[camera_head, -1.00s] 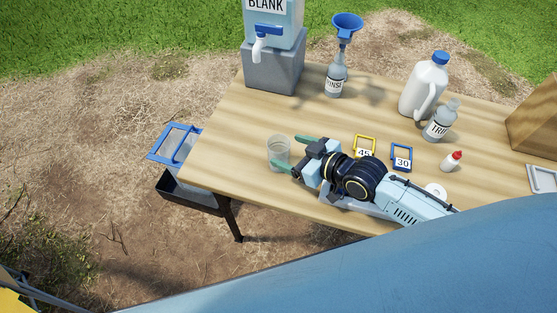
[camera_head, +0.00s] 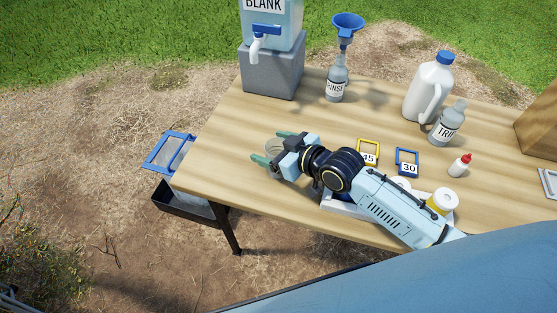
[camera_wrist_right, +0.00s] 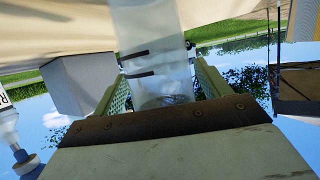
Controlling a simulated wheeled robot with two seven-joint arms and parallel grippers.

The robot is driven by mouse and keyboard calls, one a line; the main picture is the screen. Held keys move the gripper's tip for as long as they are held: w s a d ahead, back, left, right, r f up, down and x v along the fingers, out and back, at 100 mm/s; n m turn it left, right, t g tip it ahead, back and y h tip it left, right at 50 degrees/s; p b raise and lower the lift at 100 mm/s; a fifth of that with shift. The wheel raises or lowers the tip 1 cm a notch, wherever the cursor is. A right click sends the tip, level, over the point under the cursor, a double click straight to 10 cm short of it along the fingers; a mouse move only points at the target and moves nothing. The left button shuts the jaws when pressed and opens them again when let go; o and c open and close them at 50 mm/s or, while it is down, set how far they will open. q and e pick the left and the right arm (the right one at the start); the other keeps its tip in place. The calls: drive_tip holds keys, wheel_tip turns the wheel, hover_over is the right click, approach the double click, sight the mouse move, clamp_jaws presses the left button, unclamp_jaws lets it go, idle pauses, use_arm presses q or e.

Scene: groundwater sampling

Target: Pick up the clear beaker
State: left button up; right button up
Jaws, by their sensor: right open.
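The clear beaker (camera_head: 274,147) stands on the wooden table (camera_head: 222,150) near its left end. It is partly hidden by my right gripper (camera_head: 271,146), whose green fingers are open on either side of it. In the right wrist view the beaker (camera_wrist_right: 153,55), with dark marks on its wall, lies between the two fingers of my right gripper (camera_wrist_right: 160,88). Whether a finger touches it I cannot tell. My left gripper is not in view.
Behind the beaker stand a grey block (camera_head: 271,70) bearing the BLANK container (camera_head: 285,15) and a rinse bottle (camera_head: 337,80) with a blue funnel. Yellow (camera_head: 368,153) and blue (camera_head: 407,162) tags lie right of the gripper. A white jug (camera_head: 428,85) stands farther right.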

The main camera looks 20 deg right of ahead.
drive_tip(key=shift+f, duration=0.2)
drive_tip(key=c, duration=1.1)
drive_tip(key=shift+o, duration=0.2)
